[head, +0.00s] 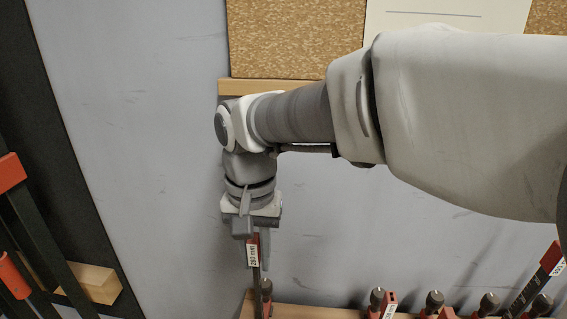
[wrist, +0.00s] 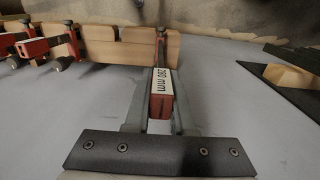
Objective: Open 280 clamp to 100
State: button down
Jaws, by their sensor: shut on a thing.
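The clamp (head: 253,256) has a white label that appears to read 280 mm. It stands upright in a wooden rack at the bottom of the head view. In the wrist view the near end of the clamp (wrist: 161,106) is red, and its bar runs away to the rack. My gripper (head: 255,248) points down and is shut on this red end, with one finger on each side. Both fingers also show in the wrist view (wrist: 161,100). The clamp's sliding jaw and lower part are mostly hidden.
The wooden rack (wrist: 110,46) holds several more red and black clamps (head: 378,300) to the right in the head view. Larger clamps (head: 14,172) and a wooden block (head: 95,284) are at the left. A cork board (head: 290,38) is behind my arm. The grey panel between is clear.

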jog(key=shift+f, duration=0.2)
jog(key=shift+f+b, duration=0.3)
jog(key=shift+b, duration=0.1)
jog(key=shift+f, duration=0.3)
jog(key=c, duration=0.7)
grip_release()
jog(key=shift+r, duration=0.1)
